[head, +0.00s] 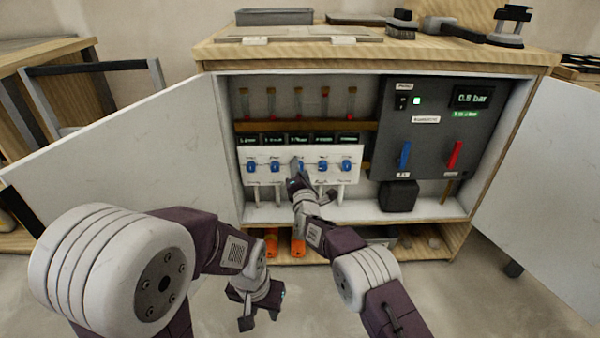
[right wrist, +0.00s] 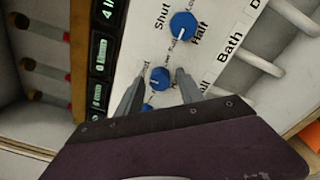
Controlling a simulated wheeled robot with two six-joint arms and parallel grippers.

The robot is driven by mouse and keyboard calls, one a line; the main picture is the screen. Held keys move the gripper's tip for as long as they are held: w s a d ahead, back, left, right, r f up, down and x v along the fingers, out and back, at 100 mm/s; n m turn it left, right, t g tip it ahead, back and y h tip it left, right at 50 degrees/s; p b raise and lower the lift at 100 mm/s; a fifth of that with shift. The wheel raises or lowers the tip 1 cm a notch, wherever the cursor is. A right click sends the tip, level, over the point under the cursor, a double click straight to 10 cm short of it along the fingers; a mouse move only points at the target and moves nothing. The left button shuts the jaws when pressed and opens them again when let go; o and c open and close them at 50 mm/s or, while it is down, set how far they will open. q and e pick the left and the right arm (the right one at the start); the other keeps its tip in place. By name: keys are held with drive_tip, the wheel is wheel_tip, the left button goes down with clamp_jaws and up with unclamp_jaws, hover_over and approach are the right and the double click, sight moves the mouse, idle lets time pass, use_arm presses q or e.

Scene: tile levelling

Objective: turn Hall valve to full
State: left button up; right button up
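A row of several blue valve knobs sits on a white panel (head: 262,179) inside the open cabinet. My right gripper (head: 296,178) is at the middle knob (head: 301,166) and partly covers it. In the right wrist view, a blue knob (right wrist: 160,77) lies between the open fingers of this gripper (right wrist: 160,76), with gaps on both sides. The label beside it is partly hidden and ends in "all". Its mark is too small to read surely. My left gripper (head: 258,313) is open and empty, low before the cabinet.
Gauge tubes (head: 299,102) and small displays stand above the knobs. To the right, a dark pump panel (head: 425,135) shows 0.8 bar and carries a blue lever (head: 404,155) and a red lever (head: 455,155). White cabinet doors (head: 130,150) stand open at both sides.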

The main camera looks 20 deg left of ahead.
clamp_jaws()
